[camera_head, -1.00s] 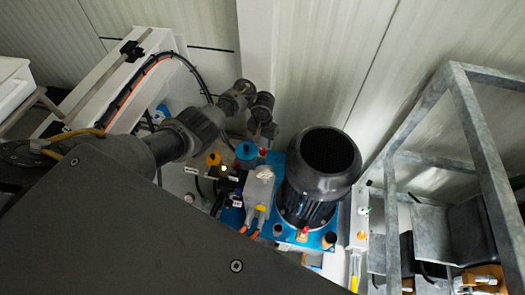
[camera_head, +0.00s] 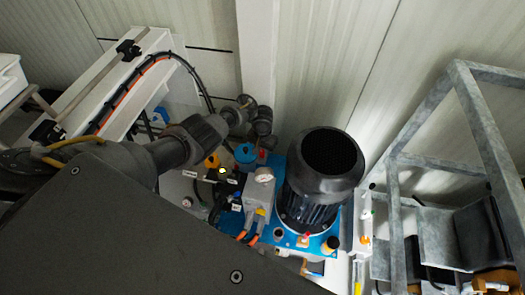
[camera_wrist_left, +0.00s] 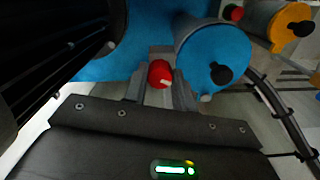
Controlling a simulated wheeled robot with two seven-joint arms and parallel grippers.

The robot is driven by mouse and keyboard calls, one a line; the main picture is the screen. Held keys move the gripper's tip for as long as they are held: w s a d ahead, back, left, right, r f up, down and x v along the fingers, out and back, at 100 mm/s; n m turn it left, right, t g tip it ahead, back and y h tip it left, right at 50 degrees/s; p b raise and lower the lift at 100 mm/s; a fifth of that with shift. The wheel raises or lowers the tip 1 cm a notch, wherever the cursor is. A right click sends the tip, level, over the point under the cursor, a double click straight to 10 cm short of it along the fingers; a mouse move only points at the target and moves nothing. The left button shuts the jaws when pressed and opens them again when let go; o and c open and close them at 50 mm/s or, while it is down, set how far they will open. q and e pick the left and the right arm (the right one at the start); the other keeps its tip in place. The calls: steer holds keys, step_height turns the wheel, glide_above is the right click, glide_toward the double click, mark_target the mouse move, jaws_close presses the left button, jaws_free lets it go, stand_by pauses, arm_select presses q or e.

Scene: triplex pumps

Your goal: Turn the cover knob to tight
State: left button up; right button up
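A blue round cover with a black knob (camera_wrist_left: 224,74) is right of centre in the left wrist view; in the head view the blue cover (camera_head: 246,154) stands on the pump unit. A red ball knob (camera_wrist_left: 160,73) sits just left of it and also shows in the head view (camera_head: 262,156). My left gripper (camera_wrist_left: 160,97) has its grey fingers apart, with the red knob seen between them; I cannot tell whether they touch it. In the head view the gripper (camera_head: 262,128) is just above the blue cover and red knob, its fingertips unclear. My right gripper is not in view.
A yellow cap with a black knob (camera_wrist_left: 293,23) is right of the blue cover. A large black motor (camera_head: 325,170) stands close on the right. A pressure gauge (camera_head: 263,179) and hoses are below the gripper. A grey metal frame (camera_head: 478,130) is at far right.

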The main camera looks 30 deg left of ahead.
arm_select(q)
steer(key=c, duration=0.3)
steer(key=shift+m, duration=1.2)
steer(key=m, duration=0.2)
steer(key=shift+m+p, duration=0.3)
steer(key=shift+p, duration=0.05)
steer(key=m, duration=0.3)
steer(key=shift+m, duration=0.3)
steer(key=shift+m+b, duration=0.45)
steer(key=shift+m, duration=1.65)
